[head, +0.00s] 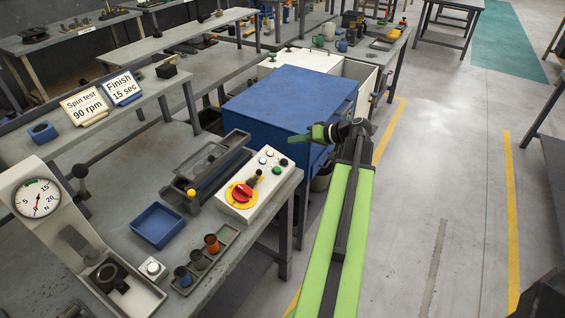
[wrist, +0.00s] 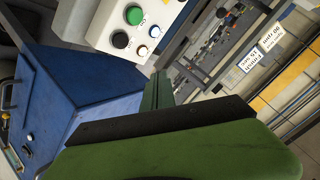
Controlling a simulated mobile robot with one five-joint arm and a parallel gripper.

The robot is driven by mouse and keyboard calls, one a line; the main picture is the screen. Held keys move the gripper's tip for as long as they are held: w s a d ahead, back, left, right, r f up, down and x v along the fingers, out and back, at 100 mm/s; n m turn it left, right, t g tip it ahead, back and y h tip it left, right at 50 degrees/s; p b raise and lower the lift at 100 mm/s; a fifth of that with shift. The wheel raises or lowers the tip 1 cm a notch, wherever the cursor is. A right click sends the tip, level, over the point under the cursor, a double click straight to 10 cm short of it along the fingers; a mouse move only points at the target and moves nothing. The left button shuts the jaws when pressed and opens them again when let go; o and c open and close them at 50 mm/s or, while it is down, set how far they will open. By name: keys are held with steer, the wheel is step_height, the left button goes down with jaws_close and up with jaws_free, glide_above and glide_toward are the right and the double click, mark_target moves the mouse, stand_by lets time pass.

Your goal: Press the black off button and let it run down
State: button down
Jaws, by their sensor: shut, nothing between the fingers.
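The white control box (head: 240,205) stands on the workbench near its right end. Its black button (head: 284,162) is at the far right corner of its top, beside a green button (head: 276,170) and two pale buttons. In the wrist view the black button (wrist: 120,40) is at the upper middle, with the green button (wrist: 133,15) above it. My gripper (head: 294,139) is shut and empty, up and to the right of the black button in the head view, and apart from it. Its tip (wrist: 158,88) shows below the buttons in the wrist view.
A red rotary knob on yellow (head: 241,193) and a black-topped lever sit on the box. A blue cabinet (head: 290,98) stands behind it. Signs (head: 84,106) read "Spin test 90 rpm" and "Finish 15 sec". A gauge press (head: 37,198) and blue tray (head: 158,225) are left.

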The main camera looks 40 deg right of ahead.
mark_target(284, 161)
steer(key=f+b, duration=0.2)
steer(key=w+f+b, duration=0.1)
steer(key=f+b, duration=0.3)
steer(key=f, duration=0.1)
steer(key=shift+w+a+f+b, duration=0.1)
steer(key=shift+w+a+b, duration=0.15)
steer(key=shift+w+b, duration=0.1)
steer(key=shift+w+f+b, duration=0.2)
steer(key=shift+f+b, duration=0.15)
stand_by(1.3)
steer(key=shift+w+a+f+b, duration=0.1)
steer(key=shift+w+f+b, duration=0.05)
steer(key=shift+f+b, duration=0.25)
steer(key=shift+w+f+b, duration=0.1)
steer(key=shift+f+b, duration=0.4)
stand_by(0.5)
stand_by(0.3)
steer(key=shift+s+r+p, duration=0.2)
steer(key=shift+r+p, duration=0.7)
